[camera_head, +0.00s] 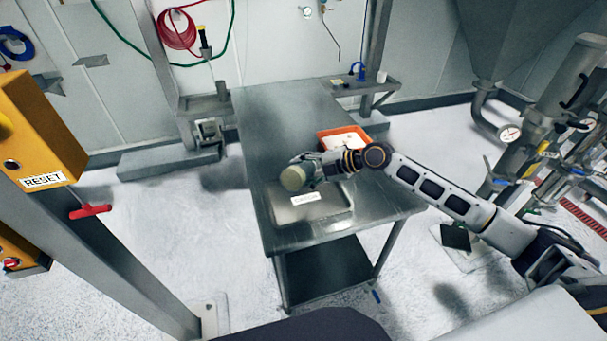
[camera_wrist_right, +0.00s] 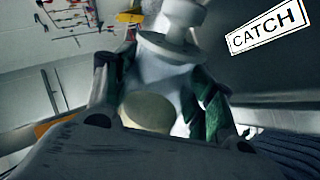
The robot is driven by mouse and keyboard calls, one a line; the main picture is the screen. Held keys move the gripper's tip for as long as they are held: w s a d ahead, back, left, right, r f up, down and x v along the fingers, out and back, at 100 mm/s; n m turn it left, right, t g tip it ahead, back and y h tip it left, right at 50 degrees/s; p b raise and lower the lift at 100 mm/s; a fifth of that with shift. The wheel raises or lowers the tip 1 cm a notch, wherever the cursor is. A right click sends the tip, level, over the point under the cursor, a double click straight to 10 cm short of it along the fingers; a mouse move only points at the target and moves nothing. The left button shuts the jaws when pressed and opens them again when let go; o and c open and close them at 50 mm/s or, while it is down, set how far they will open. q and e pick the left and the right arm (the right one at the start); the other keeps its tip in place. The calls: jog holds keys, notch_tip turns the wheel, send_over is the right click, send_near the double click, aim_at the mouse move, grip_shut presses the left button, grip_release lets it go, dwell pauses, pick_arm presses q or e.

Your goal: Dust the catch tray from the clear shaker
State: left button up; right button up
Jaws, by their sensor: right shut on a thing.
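The clear shaker (camera_head: 293,178) is in my right gripper (camera_head: 312,168), lying over on its side with a round, pale yellowish end toward the left. The wrist view shows the shaker (camera_wrist_right: 168,85) between the green-padded fingers of the right gripper (camera_wrist_right: 158,100), with a knob-like end at the top and a pale disc low in it. The catch tray (camera_head: 335,211), flat and grey, lies on the table below the shaker. Its white CATCH label (camera_head: 305,198) also shows in the right wrist view (camera_wrist_right: 268,27). I cannot see any powder on the tray. My left gripper is not in view.
An orange bin (camera_head: 326,147) with pale contents stands on the metal table (camera_head: 280,115) behind my right wrist. The table's far left part is clear. A post with a yellow RESET box (camera_head: 40,130) stands at left, and steel pipework (camera_head: 540,115) at right.

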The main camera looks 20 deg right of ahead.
jog(key=shift+w+d+f+m+g+y+b, duration=0.1)
jog(key=shift+f+m+g+y+b, duration=0.25)
jog(key=shift+b, duration=0.55)
jog(key=shift+f+m+y+b, duration=0.25)
jog(key=shift+m+b, duration=0.1)
jog(key=shift+b, duration=0.15)
jog(key=shift+w+f+m+g+b, duration=0.15)
jog(key=shift+m+g+b, duration=0.15)
jog(key=shift+b, duration=0.25)
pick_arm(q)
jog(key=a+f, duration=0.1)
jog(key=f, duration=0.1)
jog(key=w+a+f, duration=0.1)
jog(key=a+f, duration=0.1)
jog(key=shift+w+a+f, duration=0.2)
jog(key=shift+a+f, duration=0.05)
pick_arm(e)
jog(key=shift+y, duration=0.4)
jog(key=shift+d, duration=0.1)
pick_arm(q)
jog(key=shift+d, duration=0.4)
